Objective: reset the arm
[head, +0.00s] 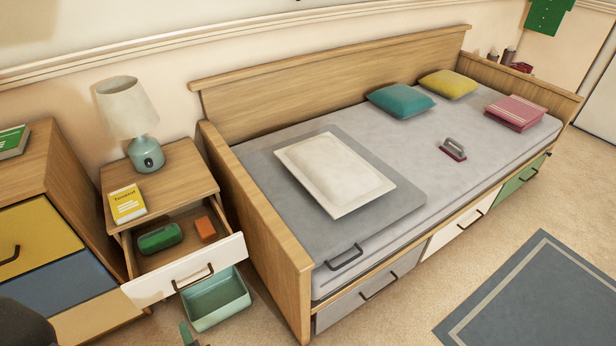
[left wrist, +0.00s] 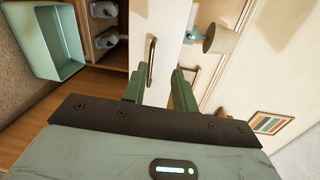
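The tips of my left gripper (head: 188,334) just show at the bottom edge of the head view, in front of the bedside table and left of the teal bin. In the left wrist view the two green fingers of my left gripper (left wrist: 158,88) stand apart with nothing between them. It touches nothing that I can see. The rest of my left arm is mostly outside the head view. My right gripper shows in neither view.
The bedside table's white drawer (head: 190,272) is pulled out, holding a green case (head: 160,238) and an orange box (head: 205,229). A teal bin (head: 216,300) stands below it. The daybed (head: 300,265) fills the middle. Open floor lies by the blue rug (head: 550,300).

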